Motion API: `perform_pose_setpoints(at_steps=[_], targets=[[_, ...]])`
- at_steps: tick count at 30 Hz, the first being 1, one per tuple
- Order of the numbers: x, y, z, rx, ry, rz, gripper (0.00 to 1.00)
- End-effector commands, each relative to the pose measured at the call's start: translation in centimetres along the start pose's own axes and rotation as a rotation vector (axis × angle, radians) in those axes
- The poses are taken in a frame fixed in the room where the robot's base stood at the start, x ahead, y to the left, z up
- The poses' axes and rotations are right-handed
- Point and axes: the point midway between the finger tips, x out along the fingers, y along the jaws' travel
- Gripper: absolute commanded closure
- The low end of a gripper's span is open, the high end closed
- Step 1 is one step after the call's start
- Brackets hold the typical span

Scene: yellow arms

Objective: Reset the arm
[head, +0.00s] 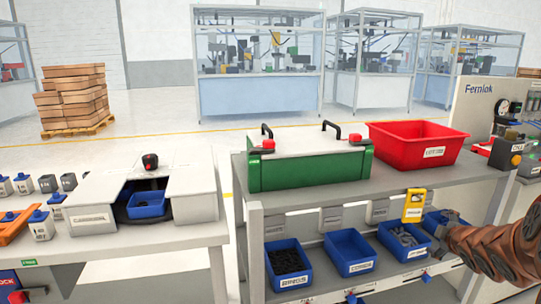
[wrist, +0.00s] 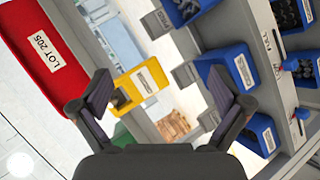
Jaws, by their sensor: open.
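My gripper (head: 438,230) is at the right of the head view, in front of the shelf unit and just right of a yellow labelled holder (head: 413,206). My brown arm reaches in from the right edge. In the wrist view my gripper (wrist: 160,98) has its two dark fingers spread wide, with nothing between them. The yellow holder (wrist: 140,84) shows beyond the fingers, nearer the left one. The wrist view is strongly tilted.
A red bin (head: 415,142) and a green case (head: 308,163) stand on the grey shelf top. Blue bins (head: 350,253) with parts sit below, close to my gripper. A workbench (head: 140,240) is at left. Open floor lies behind.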

Motion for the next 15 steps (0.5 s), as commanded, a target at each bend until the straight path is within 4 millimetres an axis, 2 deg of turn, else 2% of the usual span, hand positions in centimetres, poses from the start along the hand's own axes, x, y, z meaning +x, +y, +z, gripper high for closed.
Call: perform_pose_setpoints(at_steps=[1, 5, 8, 11, 15], targets=[[-0.8, -0.6, -0.7, 0.039, -0.039, -0.024, 0.0], [-3.0, -3.2, -1.3, 0.168, -0.164, -0.104, 0.0], [-5.3, -5.9, -1.8, 0.27, -0.261, -0.174, 0.0], [-8.1, -8.8, -2.5, 0.371, -0.354, -0.244, 0.0], [-12.7, -13.5, -3.7, 0.505, -0.488, -0.352, 0.0]])
